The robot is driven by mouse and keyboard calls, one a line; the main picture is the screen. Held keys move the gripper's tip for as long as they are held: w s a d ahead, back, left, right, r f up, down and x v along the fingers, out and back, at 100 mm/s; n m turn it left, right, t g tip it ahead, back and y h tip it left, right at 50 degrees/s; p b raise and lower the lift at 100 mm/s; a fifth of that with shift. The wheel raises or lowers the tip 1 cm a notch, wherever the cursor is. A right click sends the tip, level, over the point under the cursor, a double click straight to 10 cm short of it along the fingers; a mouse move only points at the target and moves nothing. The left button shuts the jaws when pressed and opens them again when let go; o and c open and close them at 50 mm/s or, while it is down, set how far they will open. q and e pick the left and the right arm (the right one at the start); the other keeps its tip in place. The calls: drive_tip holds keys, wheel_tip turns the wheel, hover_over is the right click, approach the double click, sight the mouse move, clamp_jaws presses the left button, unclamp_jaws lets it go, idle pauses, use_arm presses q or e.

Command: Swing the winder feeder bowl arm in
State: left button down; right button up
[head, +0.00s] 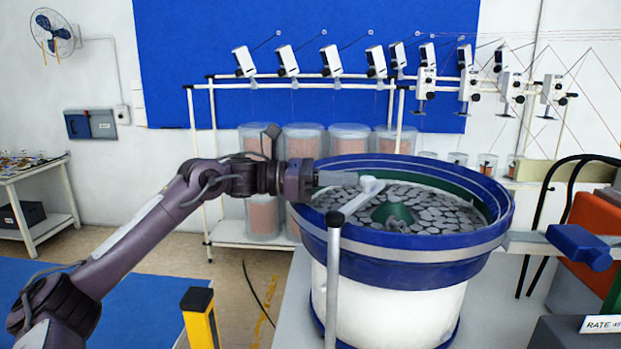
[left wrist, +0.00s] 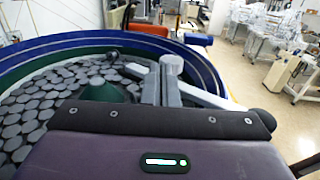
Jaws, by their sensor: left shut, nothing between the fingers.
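The blue feeder bowl (head: 425,268) stands on a white drum base at centre right, holding many flat grey discs around a green cone (head: 392,214). A grey bowl arm (head: 352,200) runs from the top of an upright post (head: 333,285) at the near rim inward over the bowl, ending in a pale cap (head: 371,184). The cap also shows in the left wrist view (left wrist: 172,63). My left gripper (head: 338,178) is shut and empty, reaching over the bowl's left rim, its fingertips close beside the cap. I cannot tell whether they touch. My right gripper is not in view.
A grey outlet track (head: 530,243) with a blue block (head: 580,246) leaves the bowl at right, near an orange unit (head: 596,225). A yellow post (head: 200,318) stands at front left. Behind the bowl is a white rack (head: 225,235) with clear jars. The floor at left is partly clear.

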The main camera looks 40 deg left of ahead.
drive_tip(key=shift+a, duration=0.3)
use_arm(q)
drive_tip(key=b+v, duration=0.2)
drive_tip(key=v, duration=0.1)
drive_tip(key=b+v, duration=0.3)
drive_tip(key=v, duration=0.1)
drive_tip(key=shift+f, duration=0.2)
drive_tip(key=shift+s+a+r, duration=0.2)
drive_tip(key=shift+a, duration=0.2)
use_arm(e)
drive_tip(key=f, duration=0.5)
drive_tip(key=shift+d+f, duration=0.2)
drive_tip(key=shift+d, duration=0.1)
